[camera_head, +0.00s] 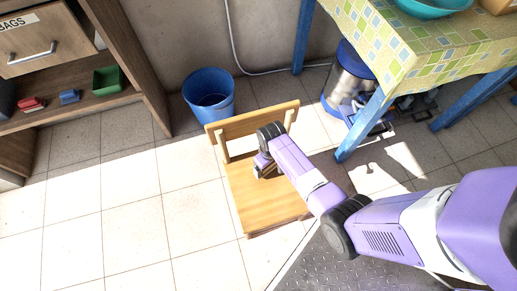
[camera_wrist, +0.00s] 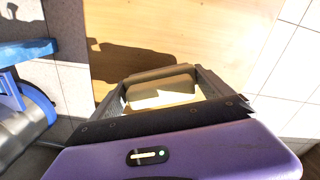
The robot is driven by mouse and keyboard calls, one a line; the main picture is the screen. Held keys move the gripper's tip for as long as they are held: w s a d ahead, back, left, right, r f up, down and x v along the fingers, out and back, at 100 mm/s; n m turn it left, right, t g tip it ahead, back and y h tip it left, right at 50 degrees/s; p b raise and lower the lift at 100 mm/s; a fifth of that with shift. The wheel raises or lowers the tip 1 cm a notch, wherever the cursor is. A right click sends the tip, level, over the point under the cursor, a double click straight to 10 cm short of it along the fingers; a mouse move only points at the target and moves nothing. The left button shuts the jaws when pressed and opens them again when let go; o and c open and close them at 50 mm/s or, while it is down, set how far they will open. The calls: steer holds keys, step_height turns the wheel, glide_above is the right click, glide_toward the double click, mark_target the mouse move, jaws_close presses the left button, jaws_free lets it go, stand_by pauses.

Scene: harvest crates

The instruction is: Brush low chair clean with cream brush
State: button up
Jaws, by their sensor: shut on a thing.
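The low chair (camera_head: 270,205) is light wood and stands upright on the tiled floor, with its backrest on the far side. Its pale seat fills much of the wrist view (camera_wrist: 215,35). My gripper (camera_head: 266,170) is over the seat, close in front of the backrest. In the wrist view my gripper (camera_wrist: 162,82) is shut on the cream brush (camera_wrist: 162,97), which shows as a pale block between the fingers. The brush's underside is hidden, so I cannot tell whether it touches the seat. A dark patch on the seat beside the gripper looks like its shadow.
A blue bucket (camera_head: 208,95) stands behind the chair. A table with a checked cloth (camera_head: 400,50) and blue legs is at the right, with a blue and steel machine (camera_head: 350,80) beneath. A wooden shelf unit (camera_head: 125,50) is at the left. The floor left of the chair is clear.

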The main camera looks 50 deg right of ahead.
steer(key=shift+r+p, duration=2.55)
steer(key=shift+r, duration=0.35)
steer(key=shift+f, duration=0.15)
